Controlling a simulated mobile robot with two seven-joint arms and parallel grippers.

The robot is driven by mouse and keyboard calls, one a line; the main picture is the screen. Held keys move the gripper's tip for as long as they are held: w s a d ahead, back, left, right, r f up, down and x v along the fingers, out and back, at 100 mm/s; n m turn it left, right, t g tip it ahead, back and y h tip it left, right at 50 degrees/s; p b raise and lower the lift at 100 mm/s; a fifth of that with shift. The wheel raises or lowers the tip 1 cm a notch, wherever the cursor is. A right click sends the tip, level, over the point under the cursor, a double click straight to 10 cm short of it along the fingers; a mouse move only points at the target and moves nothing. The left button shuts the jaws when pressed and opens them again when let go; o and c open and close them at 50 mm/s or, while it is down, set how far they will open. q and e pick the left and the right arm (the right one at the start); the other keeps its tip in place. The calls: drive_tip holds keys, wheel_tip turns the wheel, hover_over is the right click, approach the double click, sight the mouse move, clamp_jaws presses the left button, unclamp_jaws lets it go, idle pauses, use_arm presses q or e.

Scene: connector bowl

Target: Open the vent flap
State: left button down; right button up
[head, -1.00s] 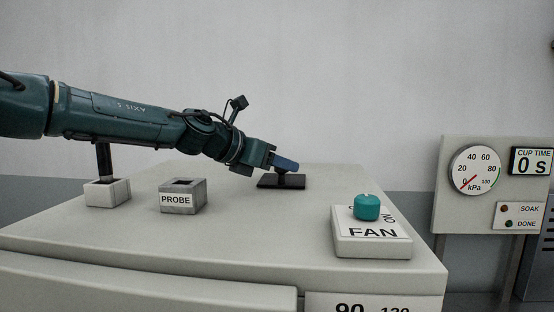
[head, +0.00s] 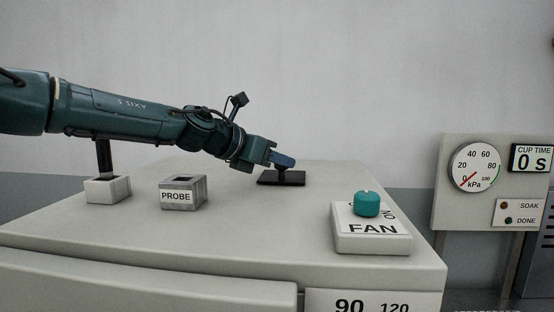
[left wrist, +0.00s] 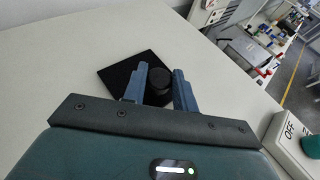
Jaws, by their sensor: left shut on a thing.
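The vent flap appears to be the flat black plate (head: 281,179) on top of the pale cabinet, with a short black knob on it; no label shows there. In the left wrist view the plate (left wrist: 126,76) is a dark square lying on the pale top, and the round black knob (left wrist: 158,88) stands between my fingers. My left gripper (head: 285,161) reaches in from the left, its blue fingers shut on the knob. The left gripper (left wrist: 163,82) fingers stand on either side of the knob in the left wrist view. My right gripper is not in view.
A PROBE block (head: 183,193) and a white block (head: 107,190) with a dark upright post stand at the left. A FAN switch box (head: 372,230) with a teal knob (head: 367,204) sits at the front right. A gauge panel (head: 491,184) stands beyond the right edge.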

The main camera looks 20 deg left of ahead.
use_arm(q)
drive_tip(key=shift+w+a+r, duration=0.1)
drive_tip(key=shift+w+r, duration=0.05)
drive_tip(key=shift+r, duration=0.3)
